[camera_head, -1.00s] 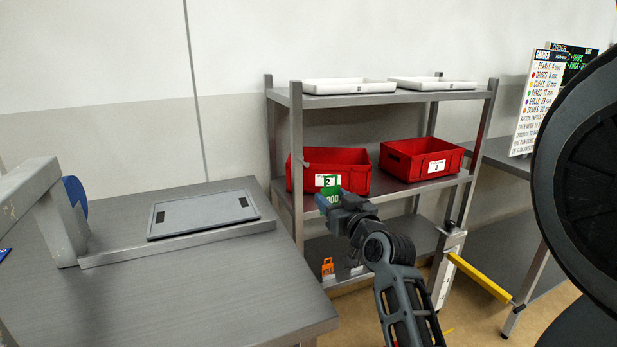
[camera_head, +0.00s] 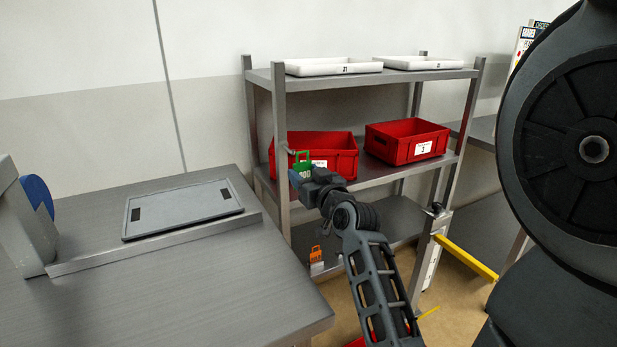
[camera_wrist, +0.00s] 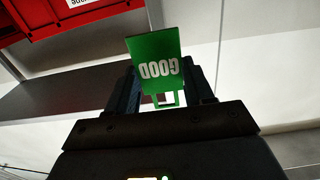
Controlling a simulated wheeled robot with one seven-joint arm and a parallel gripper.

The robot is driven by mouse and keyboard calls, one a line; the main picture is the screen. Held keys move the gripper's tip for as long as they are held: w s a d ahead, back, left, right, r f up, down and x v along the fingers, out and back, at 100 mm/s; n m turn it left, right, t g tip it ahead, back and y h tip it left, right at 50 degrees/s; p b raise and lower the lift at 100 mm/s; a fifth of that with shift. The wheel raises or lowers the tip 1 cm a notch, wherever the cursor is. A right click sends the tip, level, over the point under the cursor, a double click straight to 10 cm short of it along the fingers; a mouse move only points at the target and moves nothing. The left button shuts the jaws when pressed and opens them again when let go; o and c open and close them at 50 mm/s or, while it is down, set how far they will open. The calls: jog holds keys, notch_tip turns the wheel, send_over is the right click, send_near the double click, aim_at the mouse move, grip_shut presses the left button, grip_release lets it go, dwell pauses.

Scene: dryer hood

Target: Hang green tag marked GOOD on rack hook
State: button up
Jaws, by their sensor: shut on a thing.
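A small grey hook (camera_head: 290,151) juts from that post at about the tag's height. The tag looks close to the hook, but I cannot tell whether they touch. In the wrist view the tag (camera_wrist: 157,58) stands between the fingers of my gripper (camera_wrist: 165,92), its lettering upside down.
Red bins (camera_head: 407,141) stand on the rack's middle shelf, white trays (camera_head: 333,67) on top. An orange tag (camera_head: 316,254) is low by the front left post. A grey table (camera_head: 180,285) with a flat panel (camera_head: 182,208) is at left. A yellow bar (camera_head: 466,259) sticks out at right.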

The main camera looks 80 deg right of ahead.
jog(key=shift+f+b+x, duration=0.15)
jog(key=shift+f+x, duration=0.1)
jog(key=shift+x, duration=1.2)
jog(key=shift+f+b+x, duration=0.1)
jog(key=shift+f+x, duration=0.15)
jog(key=shift+x, duration=1.2)
jog(key=shift+f+b+x, duration=0.15)
jog(key=shift+f+x, duration=0.05)
jog(key=shift+x, duration=1.25)
jog(key=shift+d, duration=0.1)
jog(key=o, duration=1.1)
